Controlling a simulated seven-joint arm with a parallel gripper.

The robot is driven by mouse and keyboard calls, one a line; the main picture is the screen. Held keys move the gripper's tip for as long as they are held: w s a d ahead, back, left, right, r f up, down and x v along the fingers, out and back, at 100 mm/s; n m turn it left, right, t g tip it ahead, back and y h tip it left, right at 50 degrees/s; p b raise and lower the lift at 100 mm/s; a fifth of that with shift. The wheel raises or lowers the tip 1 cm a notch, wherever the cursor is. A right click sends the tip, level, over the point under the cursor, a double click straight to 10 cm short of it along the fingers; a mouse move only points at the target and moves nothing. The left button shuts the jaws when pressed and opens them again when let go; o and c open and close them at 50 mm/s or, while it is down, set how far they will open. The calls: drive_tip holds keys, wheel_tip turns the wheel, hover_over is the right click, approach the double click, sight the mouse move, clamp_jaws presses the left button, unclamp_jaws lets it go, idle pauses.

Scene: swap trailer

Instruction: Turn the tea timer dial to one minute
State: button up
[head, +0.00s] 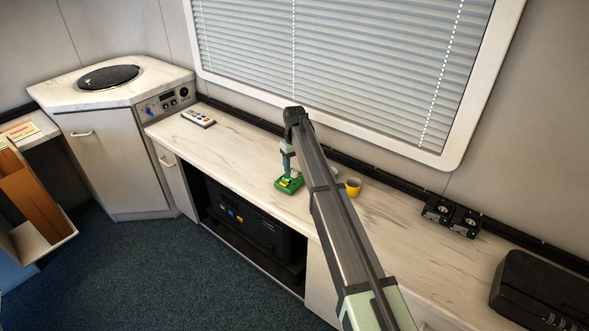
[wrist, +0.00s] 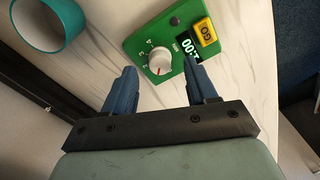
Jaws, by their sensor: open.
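The tea timer is a small green box (head: 284,187) on the counter, under my gripper (head: 288,163) in the head view. In the wrist view the timer (wrist: 140,45) shows a white dial (wrist: 160,58) with a red mark and numbers around it. The dial shows between the fingertips. No contact is visible, and I cannot tell how far the tips are above the timer.
A yellow cup (head: 353,187) stands to the timer's right, beside my arm. A teal round vessel (wrist: 48,22) shows in the wrist view. A remote (head: 198,118) lies to the left on the counter (head: 240,143). Black devices (head: 452,216) stand by the wall at right.

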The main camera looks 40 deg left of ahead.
sight(294, 171)
wheel_tip(294, 171, up, 11)
drive_tip(key=shift+r, duration=0.2)
idle(0.6)
